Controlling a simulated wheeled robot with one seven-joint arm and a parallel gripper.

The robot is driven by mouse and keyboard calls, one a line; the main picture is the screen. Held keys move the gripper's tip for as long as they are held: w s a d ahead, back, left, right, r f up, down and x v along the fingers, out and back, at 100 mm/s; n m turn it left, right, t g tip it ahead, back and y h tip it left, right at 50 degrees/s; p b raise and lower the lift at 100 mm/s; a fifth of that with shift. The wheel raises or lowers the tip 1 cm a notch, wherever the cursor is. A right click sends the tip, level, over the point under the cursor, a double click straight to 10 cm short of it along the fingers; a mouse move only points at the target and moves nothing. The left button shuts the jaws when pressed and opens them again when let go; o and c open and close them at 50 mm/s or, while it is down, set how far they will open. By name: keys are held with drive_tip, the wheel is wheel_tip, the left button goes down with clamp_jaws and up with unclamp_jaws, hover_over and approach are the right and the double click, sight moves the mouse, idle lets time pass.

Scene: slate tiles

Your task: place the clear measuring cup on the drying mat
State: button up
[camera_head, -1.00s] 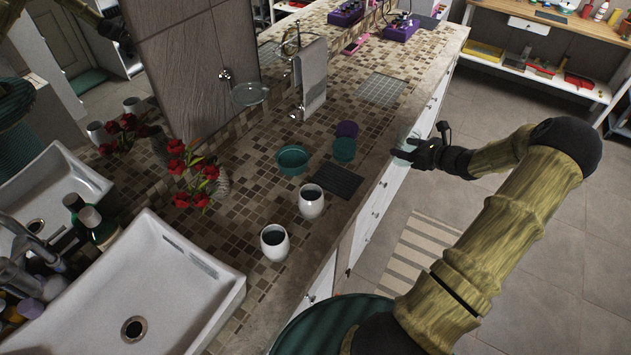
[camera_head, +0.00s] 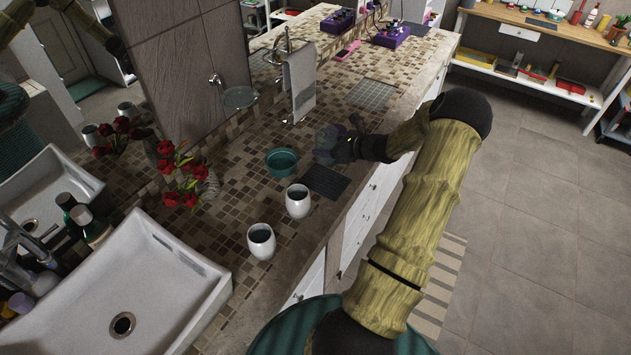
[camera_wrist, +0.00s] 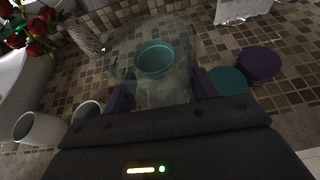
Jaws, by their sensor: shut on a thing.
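The clear measuring cup (camera_wrist: 122,62) is between the two fingers of my gripper (camera_wrist: 163,90) in the wrist view, and the gripper is shut on it. The counter and a teal bowl show through its clear wall. In the head view my gripper (camera_head: 332,148) is over the counter, just behind the dark ribbed drying mat (camera_head: 325,182). The cup is hard to make out there. The mat lies flat near the counter's front edge, and its visible part is bare. I cannot tell how high the cup is above the counter.
A teal bowl (camera_head: 282,161) stands left of my gripper. Two white cups (camera_head: 297,201) (camera_head: 261,241) stand left of the mat. A teal lid (camera_wrist: 227,81) and a purple round container (camera_wrist: 260,64) are right of the held cup. A flower vase (camera_head: 205,182) stands further left.

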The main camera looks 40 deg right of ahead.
sight(327, 160)
idle(0.4)
drive_tip(key=shift+f+p, duration=0.85)
drive_tip(key=shift+f, duration=2.05)
drive_tip(key=shift+f+p, duration=0.65)
drive_tip(key=shift+f, duration=1.45)
drive_tip(key=shift+f, duration=0.15)
drive_tip(key=o, duration=1.2)
